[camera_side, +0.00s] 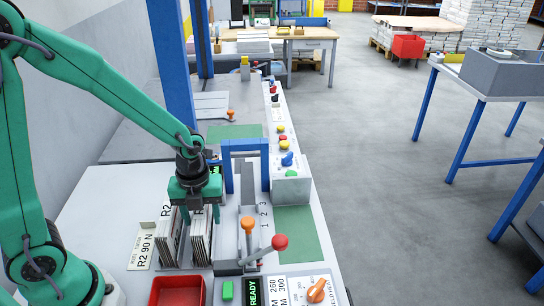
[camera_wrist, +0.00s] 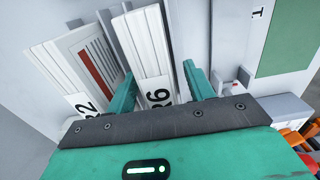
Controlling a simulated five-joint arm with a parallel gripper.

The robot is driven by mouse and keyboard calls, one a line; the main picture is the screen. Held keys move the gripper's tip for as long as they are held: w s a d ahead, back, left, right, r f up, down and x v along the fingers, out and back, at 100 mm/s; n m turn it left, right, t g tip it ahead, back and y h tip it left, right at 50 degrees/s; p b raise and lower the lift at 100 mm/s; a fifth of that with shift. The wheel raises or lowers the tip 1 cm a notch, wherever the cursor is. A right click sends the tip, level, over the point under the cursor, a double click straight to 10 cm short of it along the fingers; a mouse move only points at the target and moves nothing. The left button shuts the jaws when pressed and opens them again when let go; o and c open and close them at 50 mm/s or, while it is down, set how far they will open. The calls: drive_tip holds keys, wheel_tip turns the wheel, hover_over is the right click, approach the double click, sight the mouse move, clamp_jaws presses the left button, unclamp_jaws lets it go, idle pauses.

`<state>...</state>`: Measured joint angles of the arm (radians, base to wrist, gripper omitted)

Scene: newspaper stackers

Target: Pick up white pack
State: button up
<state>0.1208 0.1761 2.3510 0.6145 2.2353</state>
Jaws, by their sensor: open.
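My gripper (camera_side: 202,213) points down over a group of upright white packs (camera_side: 200,243) on the pale table. In the wrist view its two green fingers (camera_wrist: 160,76) are open. A white pack (camera_wrist: 151,42) with a partly covered label ending in 6 lies between the fingers, with a gap visible on its right side. Whether either finger touches it I cannot tell. A second group of white packs (camera_wrist: 88,48), with a red stripe and a label ending in 2, stands just left of the left finger. It also shows in the side view (camera_side: 171,232).
A flat sign reading R2 90 N (camera_side: 143,246) lies left of the packs. A red tray (camera_side: 176,291) is in front. Levers with an orange knob (camera_side: 247,222) and a red knob (camera_side: 280,242) stand to the right. A blue frame (camera_side: 245,146) rises behind.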

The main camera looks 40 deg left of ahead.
drive_tip(key=shift+f, duration=0.3)
clamp_jaws()
idle(0.4)
